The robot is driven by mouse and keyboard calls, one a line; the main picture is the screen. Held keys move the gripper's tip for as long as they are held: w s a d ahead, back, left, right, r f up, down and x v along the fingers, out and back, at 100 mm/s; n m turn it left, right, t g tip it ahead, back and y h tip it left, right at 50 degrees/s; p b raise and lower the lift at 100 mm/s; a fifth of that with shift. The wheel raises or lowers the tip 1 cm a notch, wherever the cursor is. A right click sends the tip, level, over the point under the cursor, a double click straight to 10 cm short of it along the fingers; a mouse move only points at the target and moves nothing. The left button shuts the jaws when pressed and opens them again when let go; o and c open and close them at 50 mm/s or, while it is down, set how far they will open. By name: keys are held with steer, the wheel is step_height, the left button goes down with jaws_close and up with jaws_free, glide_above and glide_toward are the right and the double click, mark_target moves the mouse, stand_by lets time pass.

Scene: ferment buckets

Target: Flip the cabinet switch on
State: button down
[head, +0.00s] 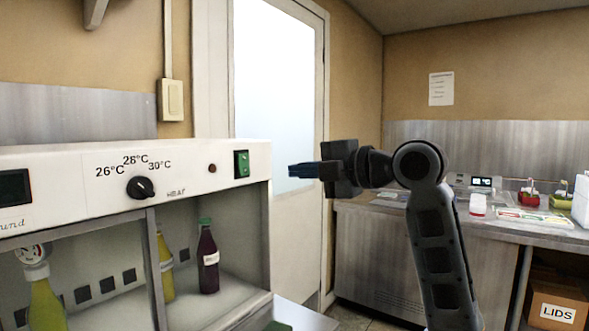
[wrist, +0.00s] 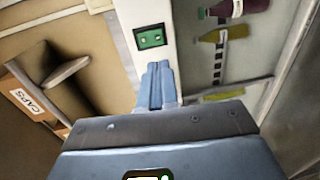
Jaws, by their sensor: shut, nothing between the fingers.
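The cabinet (head: 60,170) is a white box with a control panel along its top front, at the left of the head view. Its green rocker switch (head: 242,164) sits at the panel's right end. The switch also shows in the wrist view (wrist: 150,38), just beyond my fingertips. A small dark red indicator (head: 212,168) is left of it and looks unlit. My gripper (head: 291,170) is shut and empty, to the right of the switch in the head view, with its blue fingers pointing left toward it. In the wrist view the fingers appear apart from the switch.
A black temperature knob (head: 141,187) is on the same panel. Bottles, including a dark one (head: 208,258), stand inside the cabinet. A steel counter (head: 380,215) with jars and trays is at the right. A LIDS box (head: 557,310) sits beneath it. A wall switch (head: 171,100) is above the cabinet.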

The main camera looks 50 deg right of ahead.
mark_target(247, 173)
steer(key=w+p, duration=0.1)
steer(key=w, duration=0.2)
steer(key=w+p, duration=0.1)
steer(key=w, duration=0.3)
steer(key=w+f, duration=0.1)
steer(key=w, duration=0.3)
steer(key=shift+a+f+p, duration=0.1)
steer(key=shift+a+p, duration=0.1)
steer(key=shift+p, duration=0.2)
steer(key=shift+w+f, duration=0.1)
steer(key=shift+w, duration=0.2)
steer(key=shift+w+f+b, duration=0.1)
steer(key=shift+w+b, duration=0.1)
steer(key=shift+b, duration=0.55)
